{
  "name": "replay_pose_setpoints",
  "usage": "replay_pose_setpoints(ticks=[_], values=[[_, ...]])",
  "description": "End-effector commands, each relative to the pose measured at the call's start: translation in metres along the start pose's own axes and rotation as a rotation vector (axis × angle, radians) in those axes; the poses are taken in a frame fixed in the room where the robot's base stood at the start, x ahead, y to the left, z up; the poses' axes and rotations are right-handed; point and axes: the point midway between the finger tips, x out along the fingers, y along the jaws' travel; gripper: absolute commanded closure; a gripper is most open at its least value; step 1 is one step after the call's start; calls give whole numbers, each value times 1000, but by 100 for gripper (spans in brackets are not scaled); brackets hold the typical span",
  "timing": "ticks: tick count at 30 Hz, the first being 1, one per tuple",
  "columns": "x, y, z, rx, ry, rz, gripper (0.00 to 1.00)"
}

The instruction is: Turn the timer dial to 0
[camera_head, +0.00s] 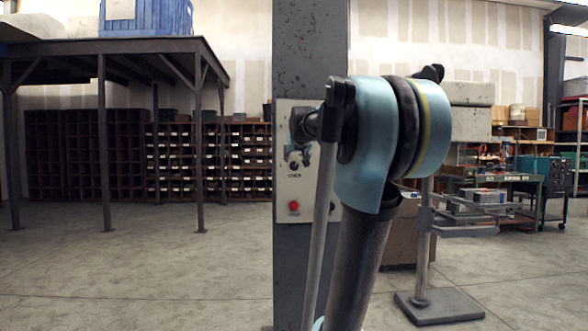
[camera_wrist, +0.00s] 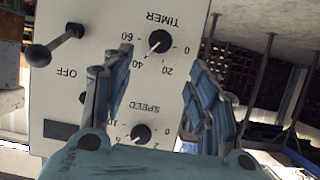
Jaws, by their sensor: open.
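The timer dial (camera_wrist: 159,42) is a black knob on a pale control panel (camera_wrist: 80,95), seen upside down in the wrist view. Its white mark points down-left, towards the 40. The 0 is to the right of the knob. My gripper (camera_wrist: 157,57) is open, with one blue-padded finger to each side of the picture. The dial lies between and just beyond the fingertips, and I see no contact. In the head view the panel (camera_head: 285,215) is on a grey column, and my arm covers its right part. I cannot make out the fingers there.
A speed dial (camera_wrist: 141,134) shows between the fingers, nearer the palm. A lever with a black ball (camera_wrist: 39,55) sticks out at the left, by the word OFF. A red button (camera_head: 294,205) is low on the panel. Open floor (camera_head: 130,270) lies left of the column.

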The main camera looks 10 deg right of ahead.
Motion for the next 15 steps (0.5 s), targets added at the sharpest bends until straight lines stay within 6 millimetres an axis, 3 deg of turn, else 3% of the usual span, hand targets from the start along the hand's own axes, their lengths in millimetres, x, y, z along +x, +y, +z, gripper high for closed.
replay_pose_setpoints(ticks=[15], values=[[73,0,0,0,0,0,47]])
